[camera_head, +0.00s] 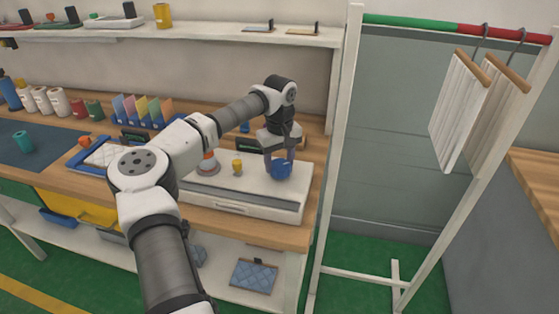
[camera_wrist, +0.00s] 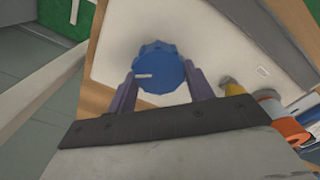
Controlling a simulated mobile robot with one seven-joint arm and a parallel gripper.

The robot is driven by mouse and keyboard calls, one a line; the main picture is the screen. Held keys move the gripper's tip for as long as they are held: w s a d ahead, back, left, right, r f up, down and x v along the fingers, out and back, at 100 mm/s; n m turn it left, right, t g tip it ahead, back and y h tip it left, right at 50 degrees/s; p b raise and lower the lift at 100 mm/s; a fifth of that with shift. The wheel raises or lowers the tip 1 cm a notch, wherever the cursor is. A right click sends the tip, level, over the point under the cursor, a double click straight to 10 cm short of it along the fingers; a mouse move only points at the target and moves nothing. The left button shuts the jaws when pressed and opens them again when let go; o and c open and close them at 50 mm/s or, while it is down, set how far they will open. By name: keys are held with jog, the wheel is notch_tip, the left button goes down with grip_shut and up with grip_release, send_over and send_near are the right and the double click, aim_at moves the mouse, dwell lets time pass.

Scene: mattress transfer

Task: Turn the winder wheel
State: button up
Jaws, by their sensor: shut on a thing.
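The winder wheel is a blue knob with a scalloped rim (camera_wrist: 158,66) and a small white mark on its face. It also shows in the head view (camera_head: 281,170), on the right part of a white box-like machine (camera_head: 245,205) on the wooden bench. My gripper (camera_wrist: 158,82) has one finger on each side of the wheel and is shut on it. In the head view my gripper (camera_head: 279,160) reaches down onto the wheel from above. The wheel's underside is hidden.
Colored cards (camera_head: 142,110) stand behind. A white rack (camera_head: 338,150) with hanging panels (camera_head: 462,110) is to the right.

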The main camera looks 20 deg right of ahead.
aim_at(279, 164)
jog(key=shift+r, duration=0.1)
jog(key=o, duration=1)
jog(key=shift+c, duration=0.2)
notch_tip(279, 164, up, 14)
jog(key=b, duration=0.2)
jog(key=shift+b, duration=0.35)
